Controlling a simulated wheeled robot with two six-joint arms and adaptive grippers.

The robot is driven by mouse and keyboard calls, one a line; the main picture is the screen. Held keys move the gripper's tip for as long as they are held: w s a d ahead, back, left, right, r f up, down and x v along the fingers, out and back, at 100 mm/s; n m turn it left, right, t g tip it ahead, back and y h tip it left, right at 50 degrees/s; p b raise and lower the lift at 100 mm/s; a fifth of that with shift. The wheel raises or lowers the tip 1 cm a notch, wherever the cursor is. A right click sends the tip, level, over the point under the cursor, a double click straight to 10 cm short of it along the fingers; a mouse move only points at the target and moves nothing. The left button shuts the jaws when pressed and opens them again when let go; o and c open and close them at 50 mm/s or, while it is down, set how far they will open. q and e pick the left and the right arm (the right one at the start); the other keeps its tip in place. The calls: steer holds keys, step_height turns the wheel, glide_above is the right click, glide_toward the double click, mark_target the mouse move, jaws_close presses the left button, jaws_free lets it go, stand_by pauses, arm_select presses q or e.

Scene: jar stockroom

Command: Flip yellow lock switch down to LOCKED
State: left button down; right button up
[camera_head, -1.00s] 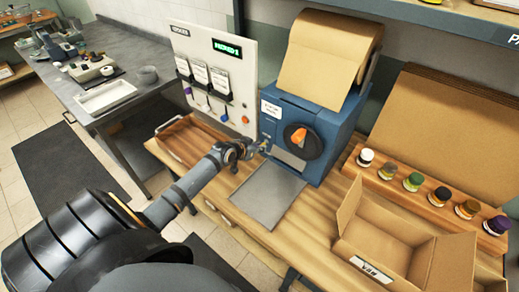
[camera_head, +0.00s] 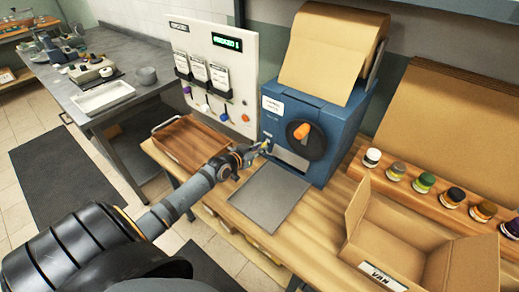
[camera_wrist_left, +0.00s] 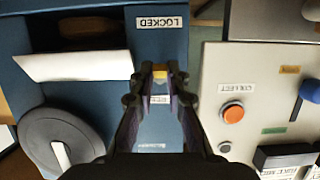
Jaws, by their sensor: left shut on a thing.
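The yellow lock switch (camera_wrist_left: 160,71) is on the front of the blue machine (camera_head: 333,120), left of its black dial with an orange handle. My left gripper (camera_wrist_left: 158,78) is shut on the switch, with one finger on each side. The wrist view is upside down. In it the LOCKED label (camera_wrist_left: 161,22) shows above the switch, and a smaller label, which seems to read FREE (camera_wrist_left: 160,100), shows between the fingers, nearer the switch. In the head view my left gripper (camera_head: 258,148) reaches the machine's lower left front. My right gripper is not in view.
A white panel (camera_head: 241,72) with cards, coloured levers and an orange button stands left of the machine. A grey plate (camera_head: 268,197) lies in front. A wooden tray (camera_head: 188,145) is to the left. An open cardboard box (camera_head: 400,238) and a row of jars are to the right.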

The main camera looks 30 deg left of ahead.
arm_select(q)
steer(key=c, duration=1.3)
jaws_free()
step_height(320, 180, up, 10)
